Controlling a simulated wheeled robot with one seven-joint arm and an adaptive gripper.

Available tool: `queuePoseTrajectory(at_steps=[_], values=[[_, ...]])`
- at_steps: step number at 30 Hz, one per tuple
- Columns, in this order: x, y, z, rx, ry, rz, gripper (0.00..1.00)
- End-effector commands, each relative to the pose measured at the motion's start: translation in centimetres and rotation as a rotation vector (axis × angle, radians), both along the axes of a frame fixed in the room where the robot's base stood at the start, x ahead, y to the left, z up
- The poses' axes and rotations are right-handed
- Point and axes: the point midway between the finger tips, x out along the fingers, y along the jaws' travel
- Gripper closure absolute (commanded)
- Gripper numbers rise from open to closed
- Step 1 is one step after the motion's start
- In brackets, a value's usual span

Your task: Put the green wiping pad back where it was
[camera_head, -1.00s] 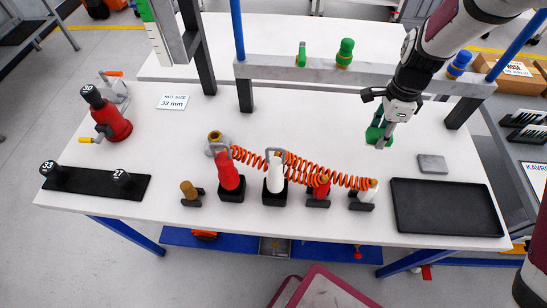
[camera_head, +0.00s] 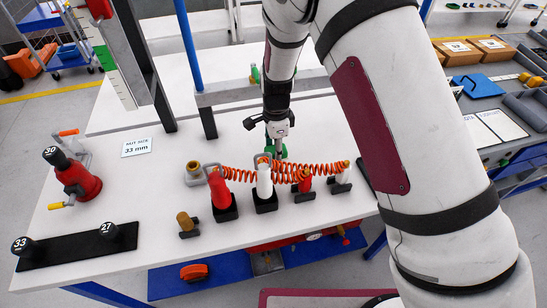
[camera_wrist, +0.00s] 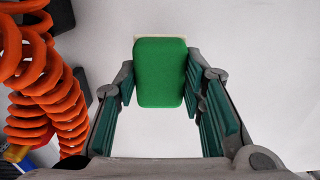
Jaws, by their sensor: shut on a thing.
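My gripper (camera_head: 277,139) is shut on the green wiping pad (camera_head: 276,152), above the white table (camera_head: 232,150) just behind the white-and-black bottle-like tool (camera_head: 264,187). In the wrist view my gripper's fingers (camera_wrist: 160,82) grip the green pad (camera_wrist: 160,72) by its left and right sides. A thin beige edge shows at the pad's far end. The pad's height above the table cannot be told exactly. My arm hides the right part of the table.
Orange coiled hoses (camera_head: 240,175) lie close in front and show left of the pad in the wrist view (camera_wrist: 45,95). A red tool (camera_head: 220,190) stands nearby. The table's middle left is clear.

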Motion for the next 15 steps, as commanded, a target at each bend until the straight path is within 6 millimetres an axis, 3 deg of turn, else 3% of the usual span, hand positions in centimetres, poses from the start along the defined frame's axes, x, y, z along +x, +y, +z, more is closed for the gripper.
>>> queuePoseTrajectory(at_steps=[9,15], values=[[-0.1,0.0,-3.4,0.000,0.001,-0.001,0.90],[0.0,0.0,-3.9,0.001,-0.001,0.000,0.90]])
